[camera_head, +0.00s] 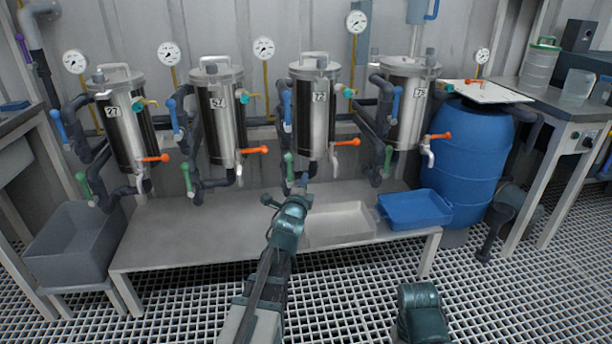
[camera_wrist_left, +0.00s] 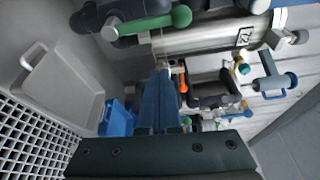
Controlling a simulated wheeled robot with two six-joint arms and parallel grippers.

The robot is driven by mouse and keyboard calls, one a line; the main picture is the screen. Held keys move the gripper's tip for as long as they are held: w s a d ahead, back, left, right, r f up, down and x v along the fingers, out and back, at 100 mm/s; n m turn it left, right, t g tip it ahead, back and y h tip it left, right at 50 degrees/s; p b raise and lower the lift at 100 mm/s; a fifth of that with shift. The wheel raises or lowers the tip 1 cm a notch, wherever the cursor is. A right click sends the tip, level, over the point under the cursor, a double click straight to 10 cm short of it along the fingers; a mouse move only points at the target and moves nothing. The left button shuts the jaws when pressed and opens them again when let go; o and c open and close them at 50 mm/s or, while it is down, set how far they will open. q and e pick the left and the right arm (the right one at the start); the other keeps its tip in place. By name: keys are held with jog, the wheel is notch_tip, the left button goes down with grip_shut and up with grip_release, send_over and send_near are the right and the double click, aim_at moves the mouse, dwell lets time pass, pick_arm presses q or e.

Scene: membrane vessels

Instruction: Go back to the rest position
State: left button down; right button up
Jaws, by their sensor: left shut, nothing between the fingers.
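My left arm reaches up from the bottom middle of the head view over the low grey bench (camera_head: 165,235). A green-handled valve (camera_wrist_left: 165,22) shows close by at the top of that view. A teal part of my right arm shows at the bottom right of the head view; its gripper is out of view.
Vessels 27 (camera_head: 125,125), 57 (camera_head: 220,115) and 75 (camera_head: 408,105) stand along the wall with orange, blue and green valve handles. A white tray (camera_head: 340,220) and a blue tray (camera_head: 415,210) lie on the bench. A blue barrel (camera_head: 468,150) stands right; a grey bin (camera_head: 75,245) left.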

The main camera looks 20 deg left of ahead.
pick_arm(q)
jog(key=v, duration=0.4)
jog(key=shift+s+d, duration=0.1)
jog(key=shift+s, duration=0.05)
jog(key=s+d+f+n+g+h+p, duration=0.1)
jog(key=s+d+f+n+g, duration=0.25)
jog(key=d+f, duration=0.3)
jog(key=s+d+f+n+g+h+p, duration=0.1)
jog(key=s+d+f+n+g+p, duration=0.15)
jog(key=s+d+f+g, duration=0.4)
jog(key=s+d+f+n+g+p, duration=0.1)
jog(key=s+d+f+n+g, duration=0.2)
jog(key=s+d, duration=0.4)
jog(key=s+d+n+g+p, duration=0.1)
jog(key=s+d+n+g, duration=0.3)
jog(key=s, duration=0.5)
notch_tip(320, 180, up, 38)
jog(key=s+p, duration=0.1)
jog(key=p, duration=3.6)
jog(key=shift+s+d, duration=0.2)
jog(key=shift+d, duration=0.2)
